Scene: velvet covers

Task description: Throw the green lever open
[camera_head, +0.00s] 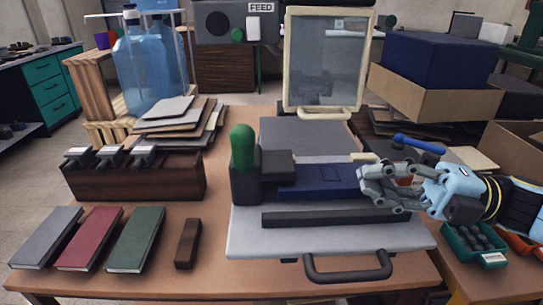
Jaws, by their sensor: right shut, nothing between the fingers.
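The green lever (242,148) has a rounded green grip and stands upright at the left end of a dark clamp block on the press bed (330,238). A dark blue book cover (318,180) lies across the bed, right of the lever. My right gripper (372,187) comes in from the right, over the right end of the blue cover. It is shut and empty, well apart from the lever. Whether it touches the cover is hard to tell. My left gripper is not in view.
A framed clear guard (327,62) stands raised behind the bed. A black handle (347,268) is at the bed's front. A dark wooden rack (135,181) and several books (88,238) are left. A small brown block (188,243) lies between. A green tray (474,246) is right.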

